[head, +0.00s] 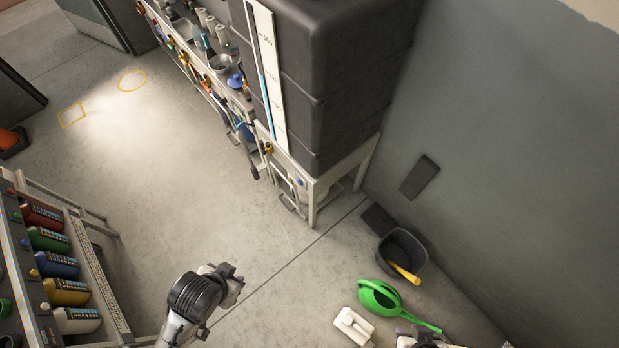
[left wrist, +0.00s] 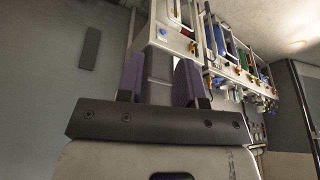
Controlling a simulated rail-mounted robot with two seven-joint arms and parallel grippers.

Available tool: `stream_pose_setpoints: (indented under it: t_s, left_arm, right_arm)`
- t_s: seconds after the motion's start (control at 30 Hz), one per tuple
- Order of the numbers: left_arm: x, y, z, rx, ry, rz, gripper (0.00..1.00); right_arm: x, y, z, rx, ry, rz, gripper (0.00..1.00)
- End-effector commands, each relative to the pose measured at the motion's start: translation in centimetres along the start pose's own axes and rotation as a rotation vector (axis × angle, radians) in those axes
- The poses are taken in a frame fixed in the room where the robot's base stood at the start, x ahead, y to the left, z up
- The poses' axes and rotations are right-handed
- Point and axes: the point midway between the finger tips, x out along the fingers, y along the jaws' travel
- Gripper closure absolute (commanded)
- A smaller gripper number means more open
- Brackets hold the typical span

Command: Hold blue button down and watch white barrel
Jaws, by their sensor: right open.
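The white barrel (head: 77,320) lies at the near end of the rack in the lower left of the head view. A small blue spot (head: 300,182) shows on the front of the tank stand; it is too small to tell whether it is the blue button. My left gripper's fingers (left wrist: 159,80) stand apart with nothing between them in the left wrist view. My right gripper (head: 420,339) is cut off by the bottom edge of the head view, and I see nothing held in it.
A dark tank (head: 335,70) with a gauge strip (head: 268,75) stands on a pale frame by the wall. A green watering can (head: 378,297), white jug (head: 353,326) and black bucket (head: 402,252) sit on the floor at lower right. The middle floor is clear.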

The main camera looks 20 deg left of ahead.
Motion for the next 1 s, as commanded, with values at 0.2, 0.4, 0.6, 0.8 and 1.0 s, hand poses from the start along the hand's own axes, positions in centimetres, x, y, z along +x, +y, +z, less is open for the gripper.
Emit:
stream_pose_setpoints:
  t_s: [0.2,0.4,0.6,0.8,1.0]
  left_arm:
    - [-0.01,0.18,0.01,-0.006,0.0,0.005,0.87]
    - [-0.01,0.39,0.0,-0.013,0.0,0.01,1.0]
    - [-0.01,0.4,0.01,-0.013,0.0,0.01,1.0]
    - [0.0,0.29,0.04,-0.009,-0.001,0.008,1.0]
    - [0.01,0.09,0.09,-0.003,-0.002,0.002,1.0]
  right_arm:
    - [0.0,0.21,-0.06,-0.006,0.001,0.005,0.57]
    - [0.0,0.28,-0.07,-0.008,0.001,0.007,0.57]
    - [0.0,0.26,-0.08,-0.008,0.002,0.007,0.57]
    - [-0.01,0.17,-0.11,-0.004,0.002,0.004,0.57]
    - [-0.01,0.04,-0.14,0.0,0.003,0.001,0.57]
